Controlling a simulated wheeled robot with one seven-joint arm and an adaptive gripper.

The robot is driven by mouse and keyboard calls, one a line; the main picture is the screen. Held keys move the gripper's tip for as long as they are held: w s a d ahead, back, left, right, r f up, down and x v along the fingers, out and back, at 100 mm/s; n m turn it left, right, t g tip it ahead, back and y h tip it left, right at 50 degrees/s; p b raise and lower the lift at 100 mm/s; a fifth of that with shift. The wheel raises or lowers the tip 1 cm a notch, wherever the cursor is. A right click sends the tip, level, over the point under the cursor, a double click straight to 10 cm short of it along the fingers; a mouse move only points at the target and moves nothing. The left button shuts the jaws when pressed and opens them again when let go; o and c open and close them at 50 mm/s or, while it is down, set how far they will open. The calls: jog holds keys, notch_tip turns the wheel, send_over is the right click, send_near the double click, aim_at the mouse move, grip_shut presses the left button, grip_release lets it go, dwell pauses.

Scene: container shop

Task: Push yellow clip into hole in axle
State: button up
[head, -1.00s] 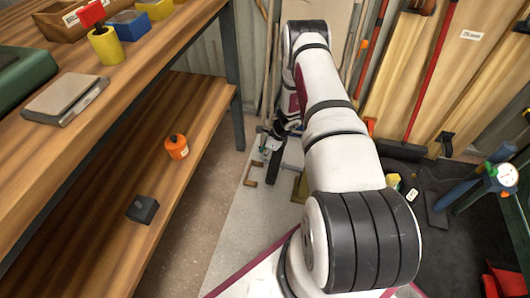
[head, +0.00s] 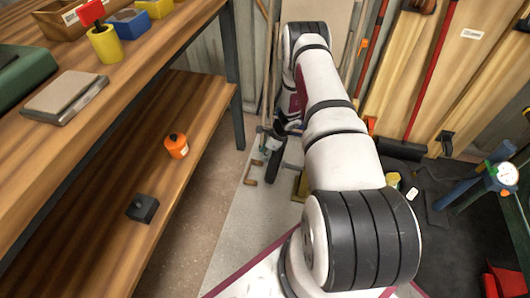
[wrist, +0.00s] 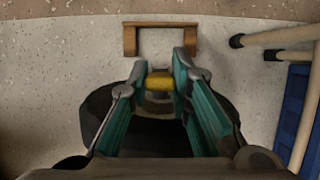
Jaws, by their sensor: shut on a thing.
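The yellow clip (wrist: 160,82) is between the fingertips of my gripper (wrist: 160,80) in the wrist view, and the gripper is shut on it. Just behind the clip is a grey rounded part (wrist: 158,98), perhaps the axle end. Its hole is not clear to see, and I cannot tell whether the clip touches it. A black, wheel-like shape (wrist: 98,108) lies beneath the fingers and is partly hidden by them. In the head view, my gripper (head: 270,146) is small beyond the arm, beside a dark upright wheel-like thing (head: 274,166).
A brown bracket (wrist: 160,25) lies on the pale floor ahead of the fingertips. Wooden poles (wrist: 275,37) and a blue thing (wrist: 291,110) are at the right. In the head view, the wooden shelf (head: 75,235) stands left, with an orange canister (head: 176,146) on its lower board.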

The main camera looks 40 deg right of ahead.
jog(key=shift+s+f, duration=0.1)
jog(key=shift+f, duration=0.3)
dwell(0.4)
jog(key=o, duration=0.8)
jog(key=shift+o, duration=0.2)
